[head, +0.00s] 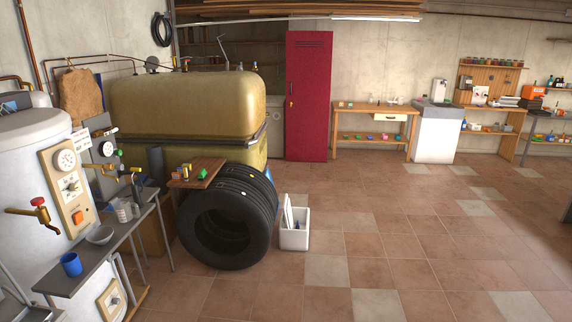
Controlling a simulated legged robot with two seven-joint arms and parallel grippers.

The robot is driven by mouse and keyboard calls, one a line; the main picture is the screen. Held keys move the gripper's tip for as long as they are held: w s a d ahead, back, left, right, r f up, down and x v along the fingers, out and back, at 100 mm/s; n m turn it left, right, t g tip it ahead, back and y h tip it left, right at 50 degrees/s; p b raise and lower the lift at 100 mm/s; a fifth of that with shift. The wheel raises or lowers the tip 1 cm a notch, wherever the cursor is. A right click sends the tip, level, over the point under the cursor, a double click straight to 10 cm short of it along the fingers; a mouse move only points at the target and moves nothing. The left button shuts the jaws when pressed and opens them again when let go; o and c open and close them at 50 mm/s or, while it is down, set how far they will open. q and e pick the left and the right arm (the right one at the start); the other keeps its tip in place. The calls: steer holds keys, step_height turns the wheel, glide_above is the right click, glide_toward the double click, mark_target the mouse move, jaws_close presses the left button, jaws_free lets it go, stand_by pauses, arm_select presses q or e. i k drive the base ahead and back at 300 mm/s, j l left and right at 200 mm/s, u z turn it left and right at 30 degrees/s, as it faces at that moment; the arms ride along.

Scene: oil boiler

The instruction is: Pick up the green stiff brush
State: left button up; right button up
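No green stiff brush can be told for certain at this distance. A small green item (203,174) lies on a wooden board (211,164) by the stacked tyres; its shape is too small to make out. Other small green items (350,104) sit on the wooden workbench (376,108) at the back wall, also too small to identify. Neither of my grippers is in view.
Black tyres (224,228) and a white bin (294,240) stand on the floor at centre left. A grey shelf (100,252) with a blue cup (71,264) and a bowl (99,235) is near left, beside a white boiler (30,185). The tiled floor (420,240) is clear at centre and right.

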mark_target(203, 174)
steer(key=i+u, duration=0.2)
steer(key=i, duration=0.3)
steer(key=i+u, duration=0.2)
steer(key=i, duration=0.3)
steer(key=i+u, duration=0.2)
steer(key=i, duration=0.25)
steer(key=i+l+u, duration=0.2)
steer(key=i, duration=0.3)
steer(key=i+l+u, duration=0.2)
steer(key=i, duration=0.25)
steer(key=l, duration=0.1)
